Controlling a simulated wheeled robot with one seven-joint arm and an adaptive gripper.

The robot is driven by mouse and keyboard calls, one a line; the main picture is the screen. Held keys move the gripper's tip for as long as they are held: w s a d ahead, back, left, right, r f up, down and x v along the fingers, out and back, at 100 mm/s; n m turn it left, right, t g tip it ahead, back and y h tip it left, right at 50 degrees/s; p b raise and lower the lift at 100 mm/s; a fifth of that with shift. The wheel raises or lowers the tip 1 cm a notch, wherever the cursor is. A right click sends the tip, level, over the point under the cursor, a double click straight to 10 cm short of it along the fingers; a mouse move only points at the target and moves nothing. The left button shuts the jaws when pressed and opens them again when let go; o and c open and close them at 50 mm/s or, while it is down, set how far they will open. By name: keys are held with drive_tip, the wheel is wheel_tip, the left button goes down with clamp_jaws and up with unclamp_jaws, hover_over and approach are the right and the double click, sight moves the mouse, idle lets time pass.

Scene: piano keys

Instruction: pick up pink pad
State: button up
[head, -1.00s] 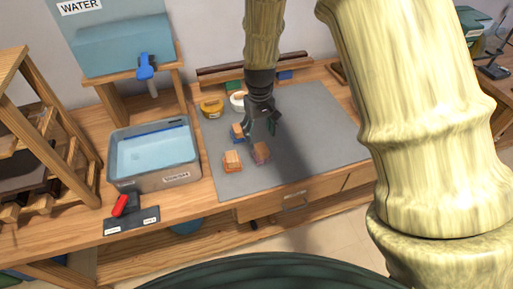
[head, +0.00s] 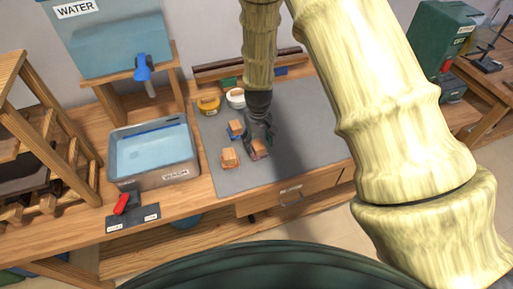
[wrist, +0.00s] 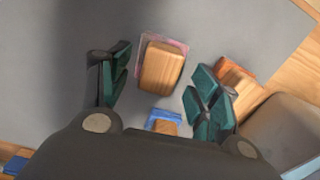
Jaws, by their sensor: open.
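The pink pad (wrist: 184,46) shows as a thin pink edge around a wooden block (wrist: 161,67) on the grey mat in the wrist view. In the head view the pink pad's block (head: 262,154) is partly hidden by my gripper (head: 259,142). In the wrist view my gripper (wrist: 160,86) is open, with green fingers spread to left and right. The block lies between and slightly beyond the fingertips, with no visible contact. I cannot tell the height gap to it.
A wooden block on a blue pad (wrist: 165,115) and another on an orange pad (wrist: 236,78) are close by; the right finger is near the orange one. A yellow item (head: 208,105) and white bowl (head: 236,98) stand behind. A water basin (head: 153,155) is left. The mat's right side is clear.

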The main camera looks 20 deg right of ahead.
drive_tip(key=shift+f+p, duration=0.3)
drive_tip(key=shift+f, duration=0.85)
drive_tip(key=c, duration=1.1)
drive_tip(key=shift+r, duration=0.15)
drive_tip(key=shift+r+b, duration=0.75)
drive_tip(key=shift+r, duration=0.05)
drive_tip(key=shift+r+b, duration=0.4)
drive_tip(key=shift+r, duration=0.45)
drive_tip(key=s+a+b, duration=0.1)
drive_tip(key=s, duration=0.4)
drive_tip(key=s+a+r+b, duration=0.1)
drive_tip(key=s+b, duration=0.1)
drive_tip(key=s, duration=0.3)
drive_tip(key=s+a+b, duration=0.1)
drive_tip(key=s, duration=0.4)
drive_tip(key=shift+s+a+r+b, duration=0.25)
drive_tip(key=shift+s+b, duration=0.1)
drive_tip(key=shift+b, duration=0.05)
